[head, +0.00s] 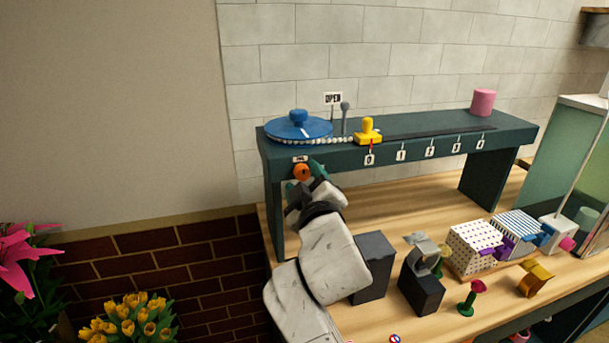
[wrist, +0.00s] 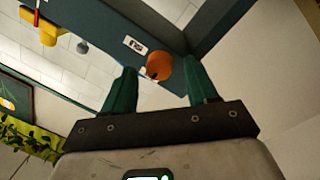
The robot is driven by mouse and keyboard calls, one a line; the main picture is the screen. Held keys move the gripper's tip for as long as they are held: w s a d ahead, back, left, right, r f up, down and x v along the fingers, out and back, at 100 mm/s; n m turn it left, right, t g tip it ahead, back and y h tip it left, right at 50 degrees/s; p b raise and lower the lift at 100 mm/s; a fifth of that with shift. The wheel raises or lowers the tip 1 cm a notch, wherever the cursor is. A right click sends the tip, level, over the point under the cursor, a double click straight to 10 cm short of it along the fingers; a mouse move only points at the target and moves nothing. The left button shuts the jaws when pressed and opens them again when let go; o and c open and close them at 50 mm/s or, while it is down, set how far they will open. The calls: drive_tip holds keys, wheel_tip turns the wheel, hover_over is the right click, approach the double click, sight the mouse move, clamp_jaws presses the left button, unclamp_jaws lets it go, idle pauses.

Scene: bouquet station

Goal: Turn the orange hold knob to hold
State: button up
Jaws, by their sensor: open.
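The orange hold knob (head: 301,172) sits on the front face of the dark green bench shelf, near its left end, under a small white label. In the wrist view the orange knob (wrist: 159,65) shows between the two green fingers, with a dark mark on its face and a white label beside it. My gripper (head: 311,178) is at the knob in the head view; in the wrist view my gripper (wrist: 162,88) is open, with a finger on either side of the knob. I cannot tell whether the fingers touch it.
The green shelf (head: 420,133) carries a blue dial (head: 298,125), a grey lever (head: 345,118), a yellow slider (head: 368,131) over a numbered scale and a pink cylinder (head: 483,101). Below, a dark grey box (head: 373,266) and patterned boxes (head: 472,248) stand on the wooden table.

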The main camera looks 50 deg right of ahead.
drive_tip(key=shift+w+d, duration=0.3)
drive_tip(key=shift+w, duration=0.05)
drive_tip(key=c, duration=1.1)
